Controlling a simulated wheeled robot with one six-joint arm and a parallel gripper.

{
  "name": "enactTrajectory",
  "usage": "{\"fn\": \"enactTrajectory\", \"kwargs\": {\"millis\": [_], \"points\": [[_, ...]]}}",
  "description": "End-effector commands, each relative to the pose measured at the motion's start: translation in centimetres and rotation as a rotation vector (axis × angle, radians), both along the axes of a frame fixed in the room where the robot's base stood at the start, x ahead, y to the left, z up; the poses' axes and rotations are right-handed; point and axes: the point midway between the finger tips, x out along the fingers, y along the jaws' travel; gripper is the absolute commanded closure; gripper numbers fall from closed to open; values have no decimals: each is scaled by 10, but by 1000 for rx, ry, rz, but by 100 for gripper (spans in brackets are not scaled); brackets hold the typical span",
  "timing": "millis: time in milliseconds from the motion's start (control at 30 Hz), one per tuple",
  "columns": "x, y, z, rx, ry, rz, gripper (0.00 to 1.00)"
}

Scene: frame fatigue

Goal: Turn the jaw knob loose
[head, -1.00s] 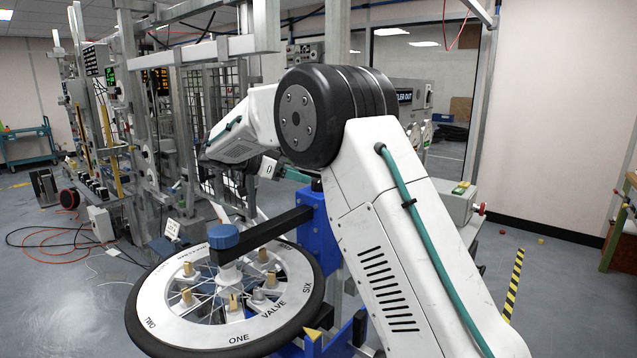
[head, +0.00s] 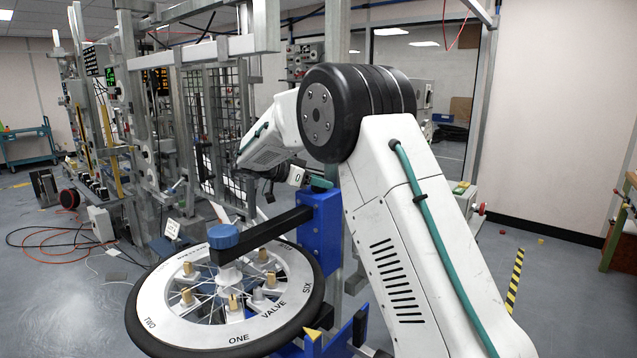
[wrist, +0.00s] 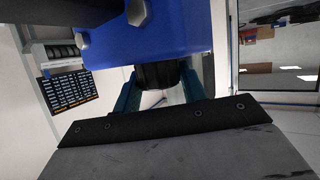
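A black ribbed knob (wrist: 158,75) sits against the blue block in the wrist view; I take it to be the jaw knob. The teal fingers of my gripper (wrist: 160,88) are on either side of it, very close; I cannot tell whether they press on it. In the head view my gripper (head: 320,184) is at the top of the blue block (head: 320,228), and its teal finger hides the knob. A black arm runs from the block to a blue round knob (head: 223,237) above the wheel hub. The spoked wheel (head: 165,318) lies flat below, its white ring lettered.
The blue block (wrist: 150,35) with hex bolts is close above the fingers in the wrist view. A metal frame with mesh (head: 208,140) stands behind the wheel. Cables lie on the floor at left.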

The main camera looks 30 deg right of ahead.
Motion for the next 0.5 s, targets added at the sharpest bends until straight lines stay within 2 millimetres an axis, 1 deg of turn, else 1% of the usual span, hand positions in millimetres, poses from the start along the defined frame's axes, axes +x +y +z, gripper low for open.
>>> {"fn": "enactTrajectory", "kwargs": {"millis": [33, 67, 333, 500], "points": [[0, 0, 0, 0, 0, 0, 78], [0, 0, 0, 0, 0, 0, 81], [-1, 0, 1, 0, 1, 17, 81], [-1, 1, 1, 0, 2, 79, 81]]}}
